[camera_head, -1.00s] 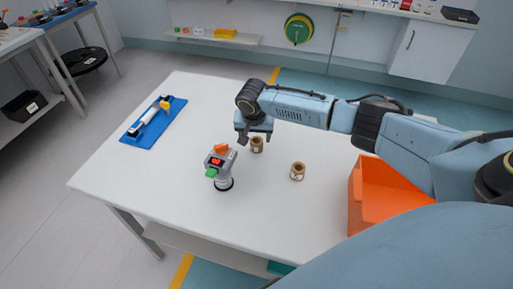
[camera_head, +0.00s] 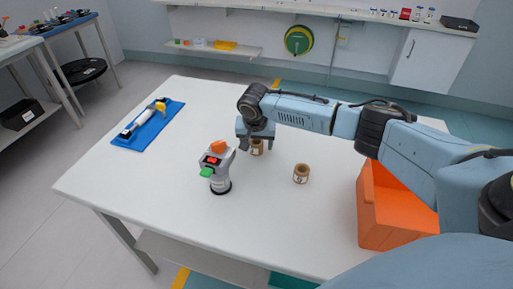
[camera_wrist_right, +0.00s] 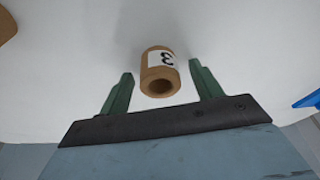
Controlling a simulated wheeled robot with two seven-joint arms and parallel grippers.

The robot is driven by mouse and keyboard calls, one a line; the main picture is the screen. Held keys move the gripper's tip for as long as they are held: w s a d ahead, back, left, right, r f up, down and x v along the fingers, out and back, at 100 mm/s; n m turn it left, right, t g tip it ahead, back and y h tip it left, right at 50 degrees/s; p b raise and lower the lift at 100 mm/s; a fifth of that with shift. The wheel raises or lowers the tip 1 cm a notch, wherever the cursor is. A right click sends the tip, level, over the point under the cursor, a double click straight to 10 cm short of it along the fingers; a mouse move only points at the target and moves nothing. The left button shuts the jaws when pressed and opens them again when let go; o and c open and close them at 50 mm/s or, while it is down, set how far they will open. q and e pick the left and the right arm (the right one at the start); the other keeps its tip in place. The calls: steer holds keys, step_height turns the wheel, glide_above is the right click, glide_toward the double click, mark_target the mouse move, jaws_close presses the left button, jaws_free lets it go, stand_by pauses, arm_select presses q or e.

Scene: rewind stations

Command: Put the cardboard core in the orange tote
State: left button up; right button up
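A brown cardboard core (camera_head: 257,149) stands on the white table under my right gripper (camera_head: 256,138). In the right wrist view this core (camera_wrist_right: 160,72) has a white label with a dark "3" and a hollow end. It sits between the two green fingers of my right gripper (camera_wrist_right: 162,86), with a gap on each side. That gripper is open. A second cardboard core (camera_head: 301,174) stands to the right on the table. The orange tote (camera_head: 400,222) is at the table's right, partly hidden by my right arm. My left gripper is not in view.
A grey device (camera_head: 218,172) with orange, red and green parts stands left of the cores. A blue tray (camera_head: 150,130) with a white roller lies at the table's left. The white tabletop (camera_head: 275,225) is clear in front.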

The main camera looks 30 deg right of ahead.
steer(key=c, duration=1.1)
